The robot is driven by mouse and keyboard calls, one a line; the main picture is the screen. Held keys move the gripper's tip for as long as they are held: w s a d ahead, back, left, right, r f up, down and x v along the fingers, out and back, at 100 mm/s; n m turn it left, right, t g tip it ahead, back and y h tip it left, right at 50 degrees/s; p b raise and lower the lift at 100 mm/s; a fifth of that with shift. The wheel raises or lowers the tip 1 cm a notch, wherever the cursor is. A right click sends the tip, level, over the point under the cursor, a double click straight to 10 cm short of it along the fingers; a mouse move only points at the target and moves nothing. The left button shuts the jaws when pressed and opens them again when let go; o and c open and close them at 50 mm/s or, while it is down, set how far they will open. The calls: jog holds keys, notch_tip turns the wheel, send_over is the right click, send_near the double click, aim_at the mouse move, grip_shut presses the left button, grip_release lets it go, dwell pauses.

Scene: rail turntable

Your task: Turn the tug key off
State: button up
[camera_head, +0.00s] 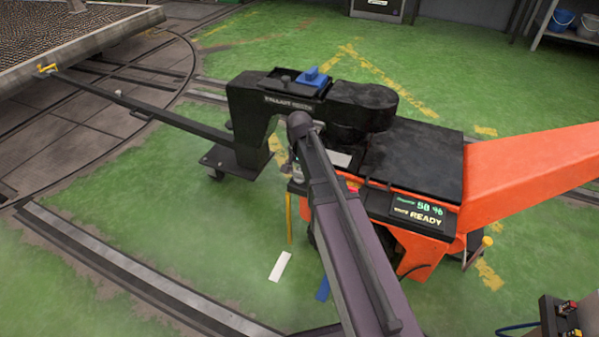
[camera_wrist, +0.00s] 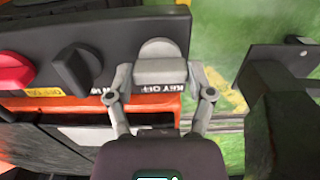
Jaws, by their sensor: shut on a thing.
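The tug (camera_head: 412,160) is a black and orange machine with a lit display (camera_head: 428,213) reading 50 % and READY. In the wrist view, the key (camera_wrist: 160,62) is a light grey, rounded knob at the end of a dark control panel (camera_wrist: 115,27). In the head view my arm hides the key and most of the gripper.
A black rotary knob (camera_wrist: 76,70) and a red knob (camera_wrist: 13,71) sit left of the key on the same panel. A dark bracket (camera_wrist: 272,100) stands to the right. A tow bar (camera_head: 150,108) runs from the tug to the turntable deck.

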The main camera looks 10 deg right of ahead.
jog(key=shift+n, duration=0.4)
jog(key=n, duration=0.8)
jog(key=shift+n, duration=0.3)
jog(key=n, duration=0.4)
jog(key=shift+n, duration=0.3)
jog(key=shift+s+n, duration=0.1)
jog(key=shift+n, duration=1.9)
jog(key=o, duration=1.1)
jog(key=shift+m, duration=0.3)
